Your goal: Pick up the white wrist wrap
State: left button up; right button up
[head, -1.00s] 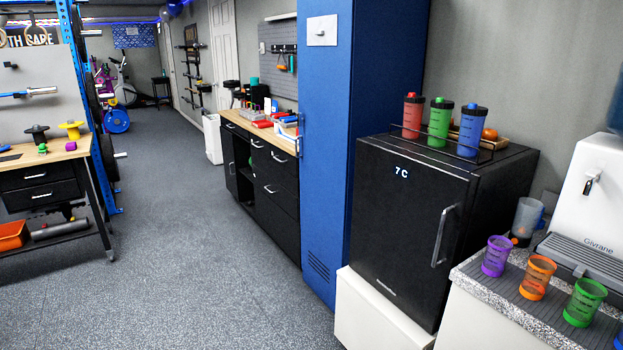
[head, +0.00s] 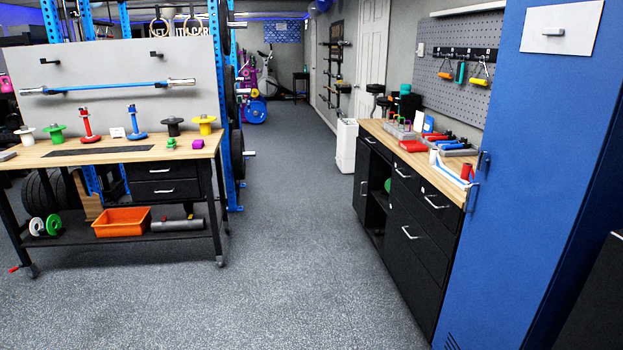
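On the wooden worktop (head: 385,131) of the black cabinet at the right, small red, blue, grey and white items lie close together. A small white item (head: 433,157) stands near the worktop's near end, close to a small red roll (head: 466,171). It may be the white wrist wrap, but it is too small to tell. Neither of my grippers is in the head view.
A workbench (head: 130,147) with colored spools stands at the left, with an orange bin (head: 121,221) on its lower shelf. A tall blue locker (head: 530,170) stands at the near right. Grey floor (head: 290,240) lies clear between bench and cabinet.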

aim_at(434, 158)
jog(key=i+z, duration=0.1)
jog(key=i, duration=0.55)
jog(key=i+j+z, duration=0.1)
jog(key=i, duration=0.55)
jog(key=i+j+z, duration=0.1)
jog(key=i, duration=0.5)
jog(key=j, duration=0.1)
